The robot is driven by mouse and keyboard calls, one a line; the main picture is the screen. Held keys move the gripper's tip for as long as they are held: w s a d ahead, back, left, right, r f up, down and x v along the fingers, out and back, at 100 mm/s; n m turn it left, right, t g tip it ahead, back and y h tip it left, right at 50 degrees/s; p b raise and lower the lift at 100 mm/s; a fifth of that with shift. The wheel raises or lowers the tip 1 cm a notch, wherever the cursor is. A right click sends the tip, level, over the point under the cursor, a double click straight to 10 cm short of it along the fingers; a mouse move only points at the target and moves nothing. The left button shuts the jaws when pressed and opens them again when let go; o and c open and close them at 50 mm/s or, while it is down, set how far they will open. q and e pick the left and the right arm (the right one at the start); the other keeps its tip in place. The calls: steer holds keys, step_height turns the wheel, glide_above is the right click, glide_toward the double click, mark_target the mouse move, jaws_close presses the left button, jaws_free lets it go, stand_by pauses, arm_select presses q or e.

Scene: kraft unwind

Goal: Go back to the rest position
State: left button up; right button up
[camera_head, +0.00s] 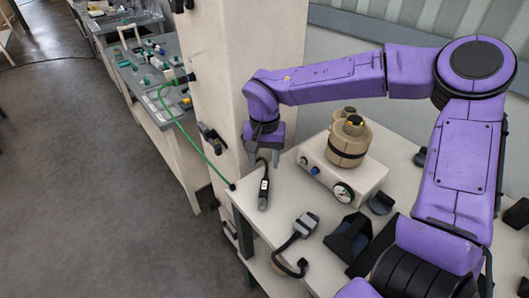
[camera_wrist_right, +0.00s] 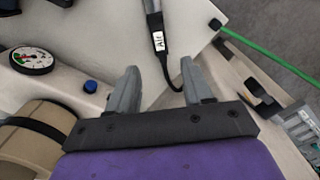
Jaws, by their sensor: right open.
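My right gripper (camera_head: 264,160) is above the back left part of the white table (camera_head: 315,215), at the end of my purple right arm. Its two grey fingers are spread apart with nothing held between them, as the right wrist view (camera_wrist_right: 160,68) also shows. A black hose end (camera_head: 263,190) with a white "Air" label lies on the table just below the gripper. In the right wrist view this hose end (camera_wrist_right: 157,38) is beyond the fingertips, and its thin dark tail appears in the gap between the fingers. My left gripper is not in view.
A white box (camera_head: 343,180) with a gauge and blue knob carries a tan roll (camera_head: 347,143), right of the gripper. A black cable with a grey connector (camera_head: 306,224) lies in front. A pale column (camera_head: 235,80) stands behind-left. A green hose (camera_head: 195,142) runs to the table's corner.

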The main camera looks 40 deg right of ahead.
mark_target(264, 183)
step_height(264, 183, up, 3)
steer(key=shift+f, duration=0.15)
step_height(264, 183, down, 12)
steer(key=shift+f, duration=0.1)
steer(key=r, duration=0.2)
steer(key=shift+w+r, duration=0.2)
steer(key=shift+r, duration=0.15)
steer(key=s+r, duration=0.1)
steer(key=s+a+r, duration=0.1)
steer(key=s+r, duration=0.1)
steer(key=r, duration=0.1)
steer(key=shift+a, duration=0.25)
